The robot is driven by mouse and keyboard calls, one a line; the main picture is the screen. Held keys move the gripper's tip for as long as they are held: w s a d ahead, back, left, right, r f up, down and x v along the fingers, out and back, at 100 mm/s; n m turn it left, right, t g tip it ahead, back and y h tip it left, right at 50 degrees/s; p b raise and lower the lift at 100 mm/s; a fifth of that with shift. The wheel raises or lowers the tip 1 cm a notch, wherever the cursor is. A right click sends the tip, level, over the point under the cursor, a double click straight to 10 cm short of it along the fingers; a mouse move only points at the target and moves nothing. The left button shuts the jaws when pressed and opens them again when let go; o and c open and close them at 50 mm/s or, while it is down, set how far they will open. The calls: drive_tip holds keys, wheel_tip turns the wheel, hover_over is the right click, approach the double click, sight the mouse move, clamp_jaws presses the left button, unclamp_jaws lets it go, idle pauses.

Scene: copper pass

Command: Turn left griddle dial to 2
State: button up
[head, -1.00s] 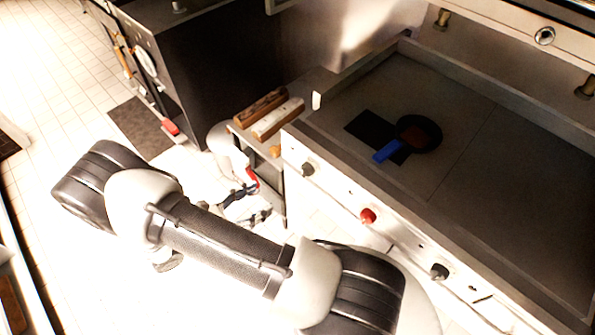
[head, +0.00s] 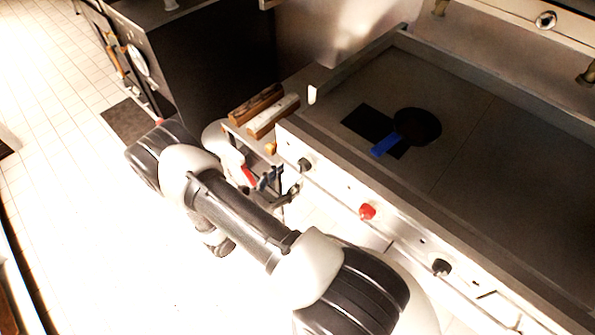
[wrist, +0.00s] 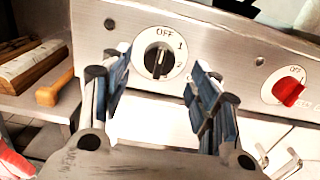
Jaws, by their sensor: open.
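The left griddle dial (head: 304,165) is a black knob on the steel front panel. In the wrist view the black dial (wrist: 158,60) sits on a white disc marked OFF at the top, 1 at upper right and 2 lower right. Its pale pointer line looks close to upright, near OFF. My gripper (wrist: 156,88) is open, with one finger on each side of the dial's disc in the picture and the knob between them. The fingers appear short of the knob and apart from it. In the head view my gripper (head: 282,188) is just below and left of the dial.
A red knob (head: 367,211) sits right of the dial, with another black knob (head: 441,267) beyond. The griddle top (head: 470,180) holds a dark pan (head: 418,125) with a blue handle. Wooden blocks (head: 272,115) lie on a shelf left of the panel.

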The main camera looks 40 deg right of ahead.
sight(299, 169)
drive_tip(key=shift+w+d+b, duration=0.15)
drive_tip(key=shift+d+b, duration=0.2)
drive_tip(key=shift+d, duration=2)
drive_tip(key=c, duration=1.1)
drive_tip(key=shift+o, duration=0.2)
